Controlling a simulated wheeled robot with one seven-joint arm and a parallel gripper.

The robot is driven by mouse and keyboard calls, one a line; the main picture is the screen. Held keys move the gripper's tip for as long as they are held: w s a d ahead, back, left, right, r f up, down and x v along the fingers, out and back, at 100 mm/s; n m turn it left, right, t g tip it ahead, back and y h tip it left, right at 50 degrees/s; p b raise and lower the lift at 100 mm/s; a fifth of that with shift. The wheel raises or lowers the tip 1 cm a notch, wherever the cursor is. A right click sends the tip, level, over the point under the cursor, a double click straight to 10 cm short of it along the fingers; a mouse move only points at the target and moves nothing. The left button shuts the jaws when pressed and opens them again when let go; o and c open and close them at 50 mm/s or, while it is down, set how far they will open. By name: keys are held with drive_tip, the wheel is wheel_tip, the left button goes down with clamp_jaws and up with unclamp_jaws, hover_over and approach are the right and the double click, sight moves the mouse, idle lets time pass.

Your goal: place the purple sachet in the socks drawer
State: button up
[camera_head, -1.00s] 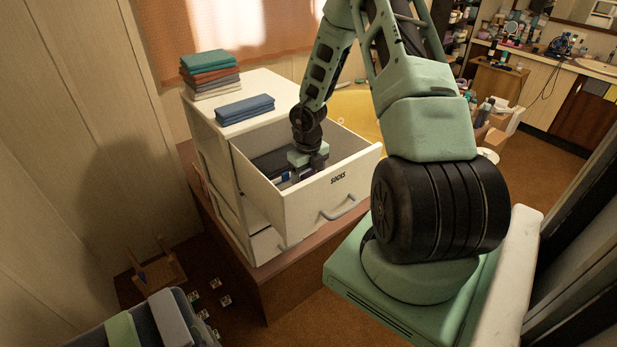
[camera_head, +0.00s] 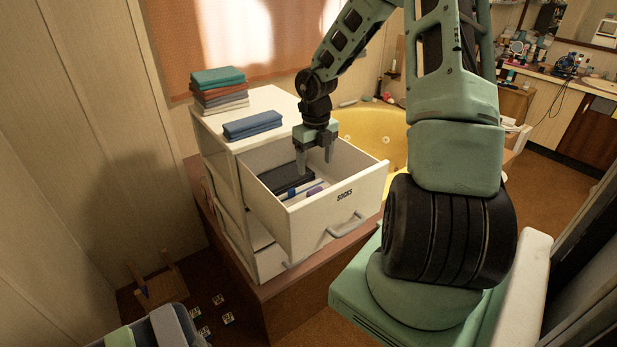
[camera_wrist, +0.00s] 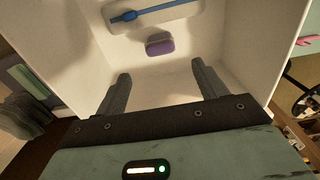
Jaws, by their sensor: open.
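The purple sachet (camera_wrist: 160,45) lies on the floor of the open socks drawer, and it also shows in the head view (camera_head: 314,191), partly behind the drawer's front. The socks drawer (camera_head: 345,205) is the pulled-out top drawer of a white cabinet, labelled SOCKS. My gripper (camera_head: 315,170) is open and empty, its fingers pointing down above the drawer. In the wrist view its two fingers (camera_wrist: 161,85) are spread, with the sachet beyond their tips and apart from them.
Dark folded items (camera_head: 284,177) and a white item with a blue band (camera_wrist: 155,13) lie in the drawer. Folded cloths (camera_head: 252,124) sit on the cabinet top. A yellow tub (camera_head: 385,135) is behind. A lower drawer (camera_head: 270,262) is slightly out.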

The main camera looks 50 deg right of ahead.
drive_tip(key=w+a+r+n+t, duration=0.35)
drive_tip(key=w+a+n, duration=0.25)
drive_tip(key=a+n, duration=0.3)
drive_tip(key=w+a+r+n+t, duration=0.3)
drive_tip(key=w+a+r+n, duration=0.3)
drive_tip(key=a, duration=0.4)
drive_tip(key=s+a+r+n+y, duration=0.1)
drive_tip(key=s+a+n+y, duration=0.1)
drive_tip(key=a+n, duration=0.4)
drive_tip(key=s+a+r+n+y, duration=0.1)
drive_tip(key=s+a+n, duration=0.25)
drive_tip(key=a, duration=0.55)
drive_tip(key=s+a+n+g+y, duration=0.1)
drive_tip(key=s+a+n+g, duration=0.1)
drive_tip(key=s+a+n, duration=0.45)
drive_tip(key=s+a+n+g, duration=0.3)
drive_tip(key=s+a+n, duration=0.1)
drive_tip(key=s+n, duration=0.4)
drive_tip(key=s+d+n+g+h, duration=0.1)
drive_tip(key=s+d+n+h, duration=0.2)
drive_tip(key=s+n, duration=0.4)
drive_tip(key=s, duration=0.4)
drive_tip(key=shift+s+d, duration=0.15)
